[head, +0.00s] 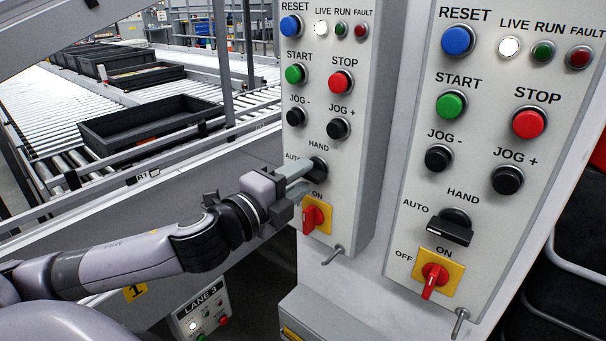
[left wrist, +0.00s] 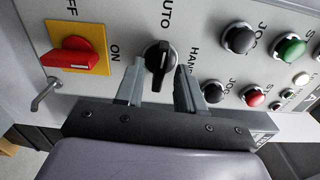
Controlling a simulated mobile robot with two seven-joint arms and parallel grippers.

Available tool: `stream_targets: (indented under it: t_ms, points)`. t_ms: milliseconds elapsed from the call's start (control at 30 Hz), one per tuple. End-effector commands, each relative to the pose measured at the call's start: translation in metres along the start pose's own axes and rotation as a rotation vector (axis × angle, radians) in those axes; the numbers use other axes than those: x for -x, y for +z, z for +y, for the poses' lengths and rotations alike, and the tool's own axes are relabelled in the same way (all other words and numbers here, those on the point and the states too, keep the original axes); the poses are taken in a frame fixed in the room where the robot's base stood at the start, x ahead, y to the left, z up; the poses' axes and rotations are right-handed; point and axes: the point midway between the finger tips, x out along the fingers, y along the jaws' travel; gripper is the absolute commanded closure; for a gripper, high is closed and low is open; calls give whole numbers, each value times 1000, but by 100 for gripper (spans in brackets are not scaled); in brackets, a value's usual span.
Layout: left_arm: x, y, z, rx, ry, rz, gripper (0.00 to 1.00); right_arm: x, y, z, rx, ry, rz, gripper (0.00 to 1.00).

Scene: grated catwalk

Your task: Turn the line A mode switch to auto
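The mode switch (head: 318,170) is a black knob between AUTO and HAND labels on the left grey panel (head: 350,205). In the left wrist view the knob (left wrist: 158,60) shows its grip bar running up and down the picture, roughly in line with the AUTO lettering. A letter A shows at that panel's end there. My left gripper (head: 297,178) is at the knob, partly covering it in the head view. In the left wrist view its fingers (left wrist: 159,85) are apart, one on each side of the knob, with gaps showing. Contact cannot be told. My right gripper is not in view.
A red ON/OFF switch (head: 313,217) on a yellow plate sits just below, with a metal lever (head: 333,254) under it. Black JOG buttons (head: 338,128) sit above. A similar panel (head: 400,240) stands at right with its own mode switch (head: 450,227). Conveyors with trays (head: 150,125) lie behind.

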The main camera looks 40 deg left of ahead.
Motion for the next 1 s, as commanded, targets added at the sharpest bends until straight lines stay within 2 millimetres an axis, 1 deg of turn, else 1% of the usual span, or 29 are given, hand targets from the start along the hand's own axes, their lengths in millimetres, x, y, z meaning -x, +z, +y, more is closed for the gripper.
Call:
stream_targets:
  t_ms: [100,200,567,600,667,700,900,1000]
  points:
    - [-8,0,-1,2,0,0,62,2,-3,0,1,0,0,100]
    - [-12,-1,-1,1,-1,2,62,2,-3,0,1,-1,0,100]
    - [-14,-1,0,0,0,2,62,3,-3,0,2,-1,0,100]
    - [-14,-1,0,0,0,2,75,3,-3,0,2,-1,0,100]
    - [-14,-1,0,0,0,2,94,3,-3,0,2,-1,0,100]
    - [-14,-1,0,0,0,2,100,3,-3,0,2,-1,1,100]
    - [-14,-1,0,3,0,2,100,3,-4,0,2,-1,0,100]
    - [-14,-1,-1,34,0,2,100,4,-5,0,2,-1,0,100]
